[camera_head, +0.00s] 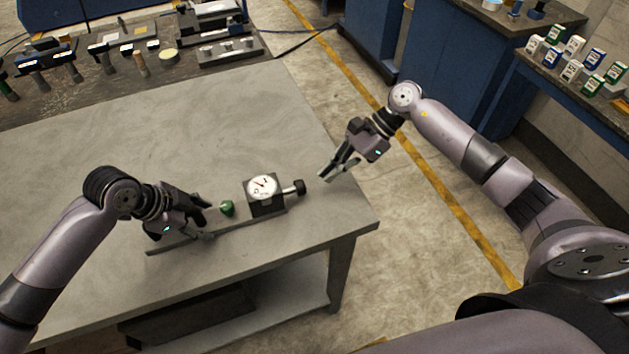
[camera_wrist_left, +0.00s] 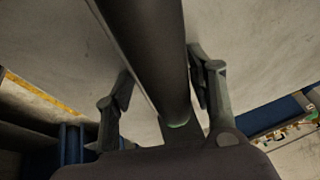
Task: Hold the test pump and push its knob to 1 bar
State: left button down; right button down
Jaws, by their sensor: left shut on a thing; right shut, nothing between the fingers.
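The test pump lies on the grey table near its front right edge. Its base (camera_head: 237,222) is a long dark plate. The black gauge block (camera_head: 264,207) with a round white dial (camera_head: 262,187) stands on the plate. The red needle is too small to read. A dark knob (camera_head: 298,187) sticks out to the right of the block, and a green part (camera_head: 227,208) sits at its left. My left gripper (camera_head: 208,222) is shut on the pump's left part; the dark pump body (camera_wrist_left: 150,50) runs between its fingers in the left wrist view. My right gripper (camera_head: 328,176) is shut and empty, right of the knob and apart from it.
The grey table (camera_head: 150,130) is bare behind the pump. A dark bench (camera_head: 110,85) with several tools stands at the back left. A blue cabinet (camera_head: 440,70) and a shelf with several small boxes (camera_head: 573,70) stand at the right. The floor below my right gripper is clear.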

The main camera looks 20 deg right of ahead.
aim_at(293, 190)
pick_arm(q)
jog(key=shift+r, duration=0.1)
pick_arm(e)
jog(key=v, duration=0.7)
jog(key=shift+d, duration=0.1)
dwell(1.1)
jog(key=x, duration=0.5)
jog(key=d+f+x, duration=0.1)
jog(key=x, duration=0.2)
jog(key=shift+s+f, duration=0.1)
jog(key=shift+f, duration=0.1)
jog(key=shift+a+r, duration=0.1)
jog(key=shift+a, duration=1.65)
